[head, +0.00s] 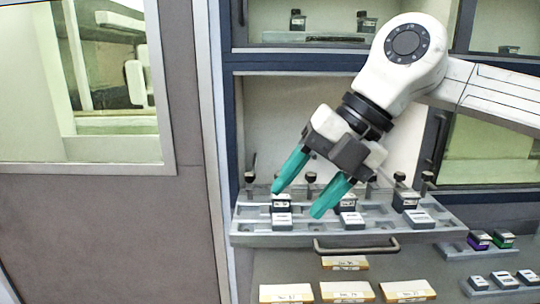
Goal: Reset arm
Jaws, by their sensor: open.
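My gripper (296,200) has two teal fingers spread apart with nothing between them. It points down and to the left, in front of the open bay of the blue-framed cabinet. Its fingertips are over or in front of the grey tray (300,239) with a dark handle (356,247). My arm reaches in from the right. Whether the fingertips touch anything on the tray I cannot tell.
Several small dark-and-white blocks stand on the tray, one (281,203) close to the left fingertip. Wooden labelled blocks (347,291) lie below. A smaller grey tray (466,250) holds purple (478,240) and green (502,240) blocks. A brown wall panel (110,230) fills the left.

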